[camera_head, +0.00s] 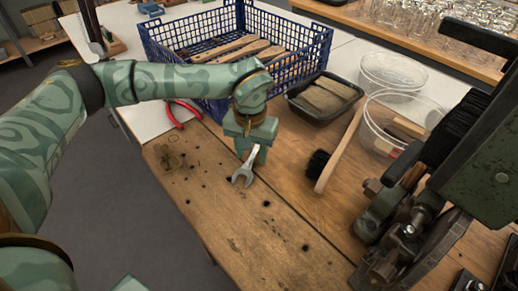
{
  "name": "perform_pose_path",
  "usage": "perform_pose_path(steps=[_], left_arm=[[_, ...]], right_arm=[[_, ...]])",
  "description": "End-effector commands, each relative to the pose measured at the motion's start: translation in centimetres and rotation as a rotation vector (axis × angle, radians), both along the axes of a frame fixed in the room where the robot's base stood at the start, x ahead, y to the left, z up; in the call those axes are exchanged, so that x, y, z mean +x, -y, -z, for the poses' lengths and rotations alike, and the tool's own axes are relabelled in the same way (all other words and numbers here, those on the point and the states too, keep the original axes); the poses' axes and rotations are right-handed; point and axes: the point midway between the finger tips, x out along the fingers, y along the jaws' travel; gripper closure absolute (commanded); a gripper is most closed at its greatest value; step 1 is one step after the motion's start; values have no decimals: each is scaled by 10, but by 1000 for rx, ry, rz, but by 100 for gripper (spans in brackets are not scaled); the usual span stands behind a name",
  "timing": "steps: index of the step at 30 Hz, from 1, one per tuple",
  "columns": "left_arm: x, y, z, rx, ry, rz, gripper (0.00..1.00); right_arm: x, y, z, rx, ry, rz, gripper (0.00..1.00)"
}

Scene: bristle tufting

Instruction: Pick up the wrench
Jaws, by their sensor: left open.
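The wrench (243,178) is a silver-grey metal tool on the worn wooden bench top. Its open jaw end points toward the front, and its other end is hidden at my left gripper. My right gripper does not show clearly.
A blue plastic crate (190,80) with wooden brush pieces stands behind my left gripper. Red-handled pliers (183,116) lie left of it. A black tray (318,111), a brush (338,152) and clear tubs (393,72) are to the right. A dark green machine (470,165) fills the right side.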

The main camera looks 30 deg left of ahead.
Motion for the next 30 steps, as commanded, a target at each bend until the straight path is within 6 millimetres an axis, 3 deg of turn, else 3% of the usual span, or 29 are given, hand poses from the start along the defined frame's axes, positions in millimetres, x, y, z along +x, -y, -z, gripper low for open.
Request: perform_pose_path(steps=[6, 11, 23, 30], left_arm=[[0, 0, 0, 0, 3, -1, 56], [1, 0, 0, -1, 3, -1, 100], [1, 0, -6, -2, 6, 0, 100], [-2, 3, -45, -3, 13, 2, 100]], right_arm=[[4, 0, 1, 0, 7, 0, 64], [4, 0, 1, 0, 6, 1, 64], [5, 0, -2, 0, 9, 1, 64], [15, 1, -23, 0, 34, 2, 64]])
